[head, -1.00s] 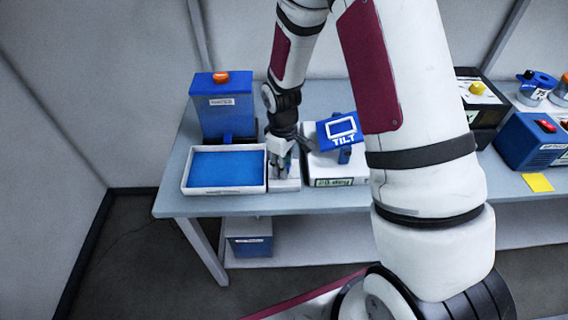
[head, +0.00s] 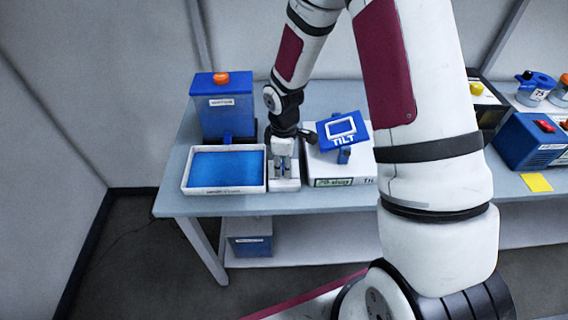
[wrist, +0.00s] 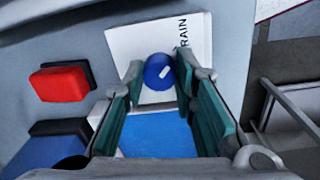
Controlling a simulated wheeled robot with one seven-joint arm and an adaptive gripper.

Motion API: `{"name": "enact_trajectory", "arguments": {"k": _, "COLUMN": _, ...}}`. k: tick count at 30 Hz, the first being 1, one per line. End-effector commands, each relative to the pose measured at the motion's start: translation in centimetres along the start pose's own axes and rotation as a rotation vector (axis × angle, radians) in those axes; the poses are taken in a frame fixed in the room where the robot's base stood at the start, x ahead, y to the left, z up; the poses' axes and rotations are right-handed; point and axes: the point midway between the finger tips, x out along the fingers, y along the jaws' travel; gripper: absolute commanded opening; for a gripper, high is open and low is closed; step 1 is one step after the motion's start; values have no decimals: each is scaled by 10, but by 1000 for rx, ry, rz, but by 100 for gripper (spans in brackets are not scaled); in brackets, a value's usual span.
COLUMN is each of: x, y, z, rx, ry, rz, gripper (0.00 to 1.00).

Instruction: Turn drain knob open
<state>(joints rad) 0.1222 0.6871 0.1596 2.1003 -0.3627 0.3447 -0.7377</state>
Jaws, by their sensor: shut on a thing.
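A blue round knob (wrist: 152,84) with a short white mark sits on a white plate (wrist: 124,42) lettered "RAIN", its first letter hidden, in the wrist view. My gripper (wrist: 160,74) is shut on the knob, with a green-padded finger on either side. The white mark slants across the knob's top. In the head view my gripper (head: 283,171) points down over the small white drain block (head: 285,185), between the blue tray and the TILT unit. The knob itself is hidden there by the fingers.
A white-rimmed tray with a blue surface (head: 226,170) stands left of the drain block, a blue tank (head: 223,108) behind it. The blue TILT display (head: 342,133) on a white base is close on the right. Black and blue devices (head: 530,142) stand farther right.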

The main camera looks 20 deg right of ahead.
Motion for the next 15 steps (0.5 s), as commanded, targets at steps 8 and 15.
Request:
{"name": "enact_trajectory", "arguments": {"k": 8, "x": 0, "y": 0, "z": 0, "rx": -1, "ry": 0, "rz": 0, "gripper": 30}}
{"name": "enact_trajectory", "arguments": {"k": 15, "x": 0, "y": 0, "z": 0, "rx": 0, "ry": 0, "rz": 0, "gripper": 46}}
